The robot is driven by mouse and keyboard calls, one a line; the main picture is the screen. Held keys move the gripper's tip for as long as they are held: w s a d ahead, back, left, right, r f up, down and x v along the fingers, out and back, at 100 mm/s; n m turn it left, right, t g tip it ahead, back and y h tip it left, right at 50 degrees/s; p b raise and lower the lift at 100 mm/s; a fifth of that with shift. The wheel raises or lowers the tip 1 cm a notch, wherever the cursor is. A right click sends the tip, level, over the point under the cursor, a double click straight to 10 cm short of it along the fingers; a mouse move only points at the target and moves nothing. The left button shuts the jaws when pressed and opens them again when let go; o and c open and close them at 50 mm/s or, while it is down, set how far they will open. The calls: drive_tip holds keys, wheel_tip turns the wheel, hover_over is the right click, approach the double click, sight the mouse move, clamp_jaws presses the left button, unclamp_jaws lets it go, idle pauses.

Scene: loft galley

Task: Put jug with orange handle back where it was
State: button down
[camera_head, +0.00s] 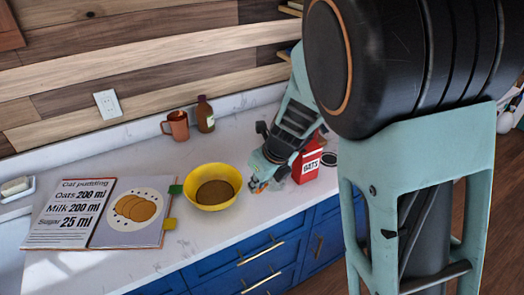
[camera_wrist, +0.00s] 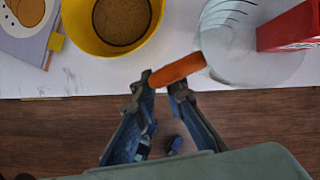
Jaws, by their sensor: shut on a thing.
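A clear jug (camera_wrist: 235,55) with marking lines and an orange handle (camera_wrist: 178,70) shows at the upper right of the wrist view. My gripper (camera_wrist: 164,86) is shut on the handle, with one finger on each side of it. The jug body lies to the right of the fingers, near the counter's front edge. In the head view my gripper (camera_head: 262,177) is just right of a yellow bowl (camera_head: 228,202), and the jug is mostly hidden there. The bowl, also in the wrist view (camera_wrist: 74,25), has brown contents. I cannot tell whether the jug touches the counter.
A red oats box (camera_head: 306,164) stands right of my gripper, with a dark round item (camera_head: 329,159) beside it. A brown mug (camera_head: 178,126) and a bottle (camera_head: 205,115) stand at the back. An open recipe book (camera_head: 75,211) lies left. The counter between mug and book is clear.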

drive_tip(key=b+x, duration=0.1)
drive_tip(key=x, duration=0.2)
drive_tip(key=w+b+x, duration=0.1)
drive_tip(key=x, duration=0.1)
drive_tip(key=d+b+x, duration=0.1)
drive_tip(key=b+x, duration=0.1)
drive_tip(key=x, duration=0.1)
drive_tip(key=shift+w+a+f, duration=0.15)
drive_tip(key=shift+w+f, duration=0.1)
drive_tip(key=shift+w, duration=0.15)
drive_tip(key=shift+f+b, duration=0.35)
drive_tip(key=shift+b, duration=0.05)
drive_tip(key=c, duration=2)
unclamp_jaws()
drive_tip(key=shift+s+f, duration=0.1)
